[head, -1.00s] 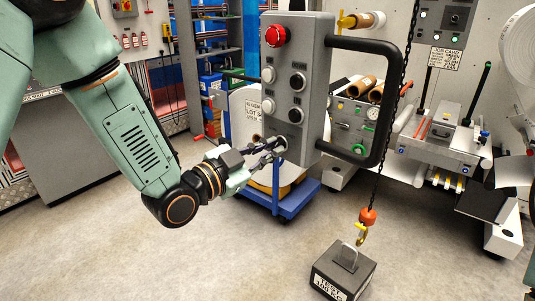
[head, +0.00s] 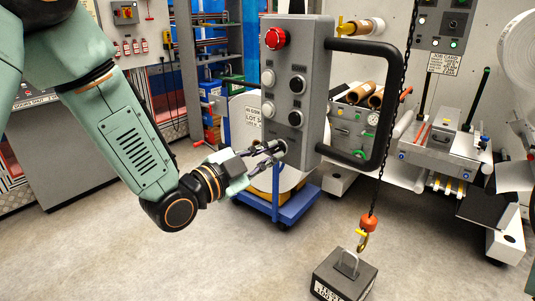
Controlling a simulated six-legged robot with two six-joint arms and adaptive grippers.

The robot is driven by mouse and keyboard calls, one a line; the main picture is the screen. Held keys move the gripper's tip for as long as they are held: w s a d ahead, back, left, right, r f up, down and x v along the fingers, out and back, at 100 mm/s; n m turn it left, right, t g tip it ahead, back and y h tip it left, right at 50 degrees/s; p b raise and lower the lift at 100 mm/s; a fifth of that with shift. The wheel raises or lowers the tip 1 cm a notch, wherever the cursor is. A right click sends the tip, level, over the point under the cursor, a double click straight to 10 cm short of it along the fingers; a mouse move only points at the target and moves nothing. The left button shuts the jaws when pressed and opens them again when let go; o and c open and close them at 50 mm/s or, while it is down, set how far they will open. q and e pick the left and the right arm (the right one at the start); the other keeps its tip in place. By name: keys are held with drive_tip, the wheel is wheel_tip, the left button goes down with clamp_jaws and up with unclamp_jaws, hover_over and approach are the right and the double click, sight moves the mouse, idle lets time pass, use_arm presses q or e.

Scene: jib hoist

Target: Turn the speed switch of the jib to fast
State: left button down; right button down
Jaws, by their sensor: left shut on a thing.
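The grey jib control box (head: 298,85) hangs at the centre, with a red stop button (head: 275,38), black and white push buttons, and a black side handle (head: 387,100). The speed switch (head: 279,147) is low on the box's front face, partly hidden by my fingers. My left gripper (head: 272,149) reaches in from the left and is shut on the switch. I cannot read the switch's setting. My right gripper is not in view.
A chain with an orange hook block (head: 368,223) hangs right of the box, above a dark test weight (head: 343,275) on the floor. A blue trolley (head: 285,208) stands behind the box. Machines stand at the right.

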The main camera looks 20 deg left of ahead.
use_arm(q)
drive_tip(key=c, duration=1.4)
unclamp_jaws()
drive_tip(key=shift+w, duration=0.1)
drive_tip(key=v, duration=0.7)
drive_tip(key=shift+s, duration=0.35)
drive_tip(key=shift+w, duration=0.1)
drive_tip(key=shift+a, duration=0.1)
